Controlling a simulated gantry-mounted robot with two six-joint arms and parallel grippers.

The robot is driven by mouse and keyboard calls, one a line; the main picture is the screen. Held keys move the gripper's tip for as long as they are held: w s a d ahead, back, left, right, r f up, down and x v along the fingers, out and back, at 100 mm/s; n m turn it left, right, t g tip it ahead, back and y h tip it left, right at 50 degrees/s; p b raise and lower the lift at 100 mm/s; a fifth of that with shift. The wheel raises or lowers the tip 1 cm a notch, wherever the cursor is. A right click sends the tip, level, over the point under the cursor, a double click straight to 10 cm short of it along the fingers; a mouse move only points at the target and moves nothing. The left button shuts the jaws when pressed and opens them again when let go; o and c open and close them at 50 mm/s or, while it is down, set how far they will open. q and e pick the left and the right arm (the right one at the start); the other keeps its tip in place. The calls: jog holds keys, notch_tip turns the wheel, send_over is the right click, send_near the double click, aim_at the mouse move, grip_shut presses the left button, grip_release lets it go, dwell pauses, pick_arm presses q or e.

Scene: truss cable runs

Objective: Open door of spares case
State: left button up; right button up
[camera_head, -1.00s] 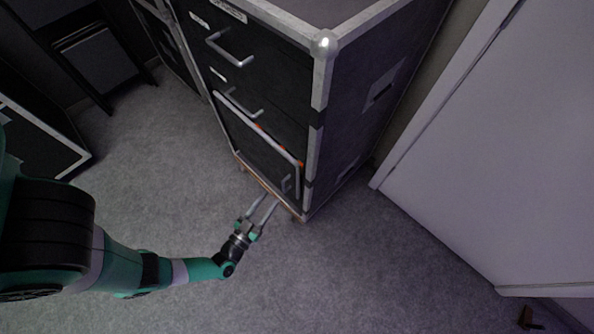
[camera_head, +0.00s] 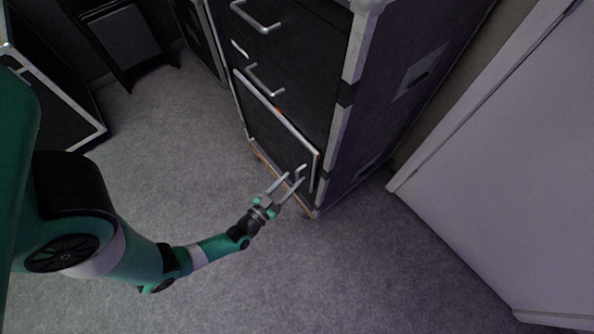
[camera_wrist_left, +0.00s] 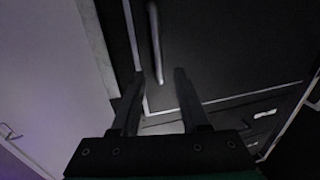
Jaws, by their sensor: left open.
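The spares case (camera_head: 425,100) is a tall black case with metal edging. Its low black door (camera_head: 270,135) has a pale frame and looks shut. A small upright metal handle (camera_head: 301,169) sits near the door's right edge. My left gripper (camera_head: 294,178) is open and empty at this handle, its fingers pointing at the door. In the left wrist view, the handle (camera_wrist_left: 155,40) runs down to between the two fingertips (camera_wrist_left: 157,82). I cannot tell whether the fingers touch it. My right gripper is not in view.
Two drawer handles (camera_head: 262,80) stick out above the door. A white panel (camera_head: 510,180) stands to the right of the case. Another black case (camera_head: 45,100) stands at the left. The grey carpet (camera_head: 190,150) before the door is clear.

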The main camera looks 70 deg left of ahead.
aim_at(297, 174)
pick_arm(q)
jog(key=x, duration=0.4)
jog(key=shift+w+a+b, duration=0.15)
jog(key=shift+w+b, duration=0.1)
jog(key=shift+b, duration=0.15)
jog(key=shift+c, duration=0.3)
grip_shut()
dwell(0.8)
